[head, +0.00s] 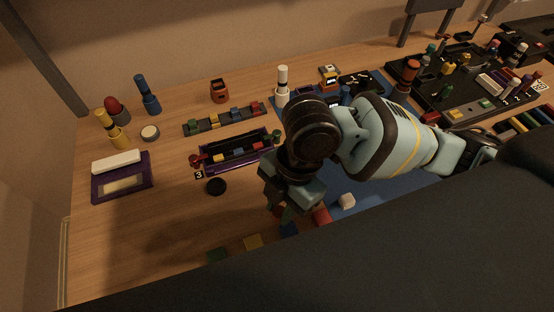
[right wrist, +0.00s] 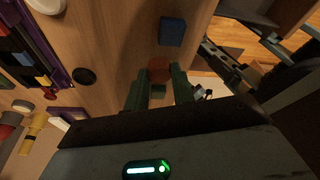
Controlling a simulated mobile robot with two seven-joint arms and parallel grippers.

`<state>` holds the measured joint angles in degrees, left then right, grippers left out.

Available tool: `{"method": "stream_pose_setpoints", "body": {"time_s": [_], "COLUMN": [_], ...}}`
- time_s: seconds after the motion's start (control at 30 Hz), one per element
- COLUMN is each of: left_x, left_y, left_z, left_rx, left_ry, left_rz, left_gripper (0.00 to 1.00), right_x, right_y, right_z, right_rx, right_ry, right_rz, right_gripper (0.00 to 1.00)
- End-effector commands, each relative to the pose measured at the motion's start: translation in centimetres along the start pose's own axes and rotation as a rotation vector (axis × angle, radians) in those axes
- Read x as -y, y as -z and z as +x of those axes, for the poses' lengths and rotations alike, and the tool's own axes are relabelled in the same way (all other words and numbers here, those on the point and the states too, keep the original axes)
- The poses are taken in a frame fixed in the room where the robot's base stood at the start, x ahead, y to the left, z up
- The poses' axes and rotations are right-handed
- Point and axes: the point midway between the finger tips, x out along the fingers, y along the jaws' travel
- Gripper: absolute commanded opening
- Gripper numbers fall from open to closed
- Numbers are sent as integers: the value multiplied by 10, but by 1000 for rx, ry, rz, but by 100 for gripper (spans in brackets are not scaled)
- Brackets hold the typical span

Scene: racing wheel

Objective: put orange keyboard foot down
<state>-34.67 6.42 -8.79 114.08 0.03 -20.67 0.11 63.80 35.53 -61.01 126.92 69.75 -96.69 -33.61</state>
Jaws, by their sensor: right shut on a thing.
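My right gripper (head: 280,211) reaches down over the front middle of the table in the head view. In the right wrist view its two dark green fingers (right wrist: 160,76) are shut on the orange keyboard foot (right wrist: 159,68), a small round reddish-orange piece at the fingertips. In the head view the foot is mostly hidden by the fingers and wrist. I cannot tell whether the foot touches the wooden table (head: 150,240). My left gripper is not in view.
A black disc (head: 216,187) and a purple-edged tray (head: 207,167) are left. Bare wood lies at front left.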

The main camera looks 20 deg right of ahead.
Motion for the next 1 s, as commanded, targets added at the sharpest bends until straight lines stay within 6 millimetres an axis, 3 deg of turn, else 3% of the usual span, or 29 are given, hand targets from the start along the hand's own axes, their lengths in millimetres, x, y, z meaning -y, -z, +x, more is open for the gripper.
{"method": "stream_pose_setpoints", "body": {"time_s": [0.6, 1.0], "left_x": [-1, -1], "left_y": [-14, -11], "left_z": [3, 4], "left_rx": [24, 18], "left_ry": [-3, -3], "left_rz": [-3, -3], "left_gripper": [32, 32], "right_x": [-101, -114], "right_y": [-82, -92], "right_z": [-10, -12], "right_rx": [-1, 0], "right_ry": [-1, -1], "right_rz": [6, 4], "right_gripper": [0, 0]}}
